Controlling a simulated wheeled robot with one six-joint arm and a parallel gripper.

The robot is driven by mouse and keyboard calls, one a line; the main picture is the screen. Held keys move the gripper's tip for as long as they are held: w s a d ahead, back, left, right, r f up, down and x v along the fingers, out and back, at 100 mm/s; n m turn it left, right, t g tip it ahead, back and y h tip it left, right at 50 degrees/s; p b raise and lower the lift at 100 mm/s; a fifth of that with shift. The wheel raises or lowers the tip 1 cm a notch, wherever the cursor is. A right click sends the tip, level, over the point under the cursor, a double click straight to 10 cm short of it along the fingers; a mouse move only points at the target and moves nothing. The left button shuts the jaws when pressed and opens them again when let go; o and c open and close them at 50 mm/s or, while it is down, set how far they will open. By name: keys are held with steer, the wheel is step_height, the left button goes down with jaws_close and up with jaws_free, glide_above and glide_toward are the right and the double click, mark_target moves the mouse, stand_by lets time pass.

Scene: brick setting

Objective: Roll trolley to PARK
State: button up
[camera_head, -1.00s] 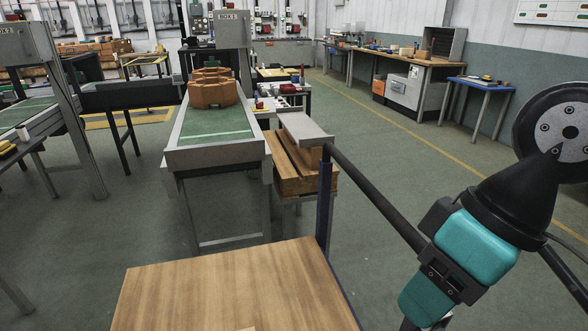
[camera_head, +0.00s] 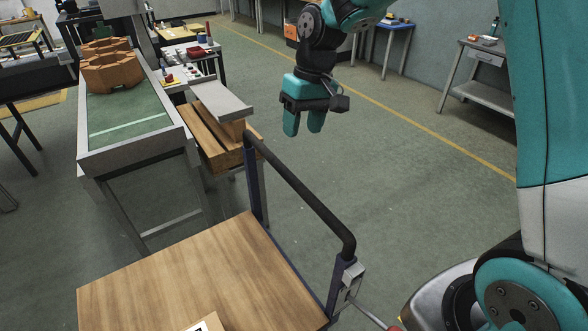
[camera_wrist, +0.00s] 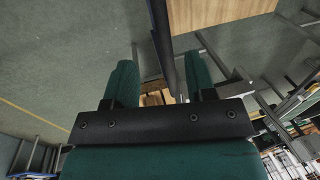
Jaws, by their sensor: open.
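The trolley has a wooden deck (camera_head: 170,280) at the lower left of the head view and a black push handle (camera_head: 300,190) along its right side. The deck also shows at the top of the wrist view (camera_wrist: 215,12). My gripper (camera_head: 304,125) hangs fingers down, open and empty, above the handle in the head picture and apart from it. In the wrist view the gap between my fingers (camera_wrist: 160,80) is empty; a dark trolley bar (camera_wrist: 164,45) passes behind it. A pale labelled item (camera_head: 206,322) lies on the deck, cut off by the frame. No PARK marking is legible.
A green-topped conveyor (camera_head: 130,115) with orange-brown castings (camera_head: 110,65) stands beyond the deck. Open floor (camera_head: 390,190) with a yellow line lies to the right.

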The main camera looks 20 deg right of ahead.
mark_target(293, 176)
steer(key=f, duration=0.4)
steer(key=a+f+p, duration=0.1)
steer(key=f, duration=0.3)
steer(key=a+f+p, duration=0.1)
steer(key=f, duration=0.3)
steer(key=shift+s+a+f, duration=0.15)
steer(key=shift+s+a, duration=0.05)
steer(key=shift+s, duration=0.1)
jaws_close()
